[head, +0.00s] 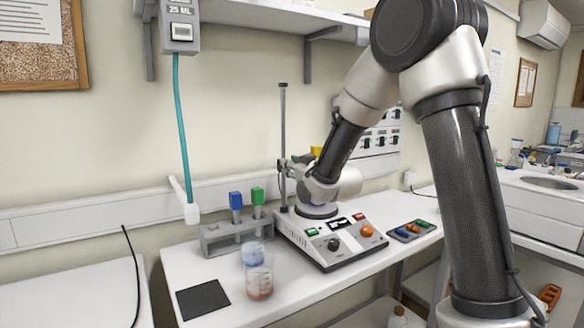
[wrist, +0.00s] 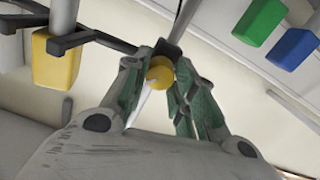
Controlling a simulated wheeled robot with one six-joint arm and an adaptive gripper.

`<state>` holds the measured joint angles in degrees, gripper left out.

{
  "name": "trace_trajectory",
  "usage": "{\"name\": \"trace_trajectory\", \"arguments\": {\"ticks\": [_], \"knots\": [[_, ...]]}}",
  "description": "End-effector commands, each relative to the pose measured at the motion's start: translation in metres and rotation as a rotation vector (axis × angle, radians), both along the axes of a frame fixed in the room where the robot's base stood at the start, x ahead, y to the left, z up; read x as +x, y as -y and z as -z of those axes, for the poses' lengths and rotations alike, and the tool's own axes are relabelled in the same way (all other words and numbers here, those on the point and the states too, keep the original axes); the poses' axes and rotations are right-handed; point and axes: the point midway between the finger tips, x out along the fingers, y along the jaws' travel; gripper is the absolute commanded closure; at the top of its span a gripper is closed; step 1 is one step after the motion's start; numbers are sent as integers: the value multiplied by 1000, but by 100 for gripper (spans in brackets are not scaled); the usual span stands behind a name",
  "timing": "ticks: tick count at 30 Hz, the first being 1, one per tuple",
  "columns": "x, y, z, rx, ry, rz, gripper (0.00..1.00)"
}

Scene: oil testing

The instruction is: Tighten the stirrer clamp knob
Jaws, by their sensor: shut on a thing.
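The stirrer (head: 345,250) is a grey-white box with two knobs, a green and a red button and a display on its sloped front. A thin upright rod (head: 283,125) rises at its back left and also shows in the wrist view (wrist: 185,12). My gripper (head: 294,170) is at the clamp beside the rod. In the wrist view its fingers (wrist: 160,78) are shut on a round yellow knob (wrist: 160,70). The gripper partly hides the clamp in the head view.
A clear beaker (head: 259,278) and a dark pad (head: 203,299) are in front. A small button panel (head: 411,231) lies at the right.

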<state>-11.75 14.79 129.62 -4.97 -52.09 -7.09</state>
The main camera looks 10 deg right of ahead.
Motion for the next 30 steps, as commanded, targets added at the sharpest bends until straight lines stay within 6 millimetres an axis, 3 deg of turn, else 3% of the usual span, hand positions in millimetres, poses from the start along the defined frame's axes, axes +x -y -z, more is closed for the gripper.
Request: {"name": "trace_trajectory", "arguments": {"ticks": [18,30], "knots": [[0,2,0,523,-172,1,98],[0,2,0,708,-232,2,98]]}}
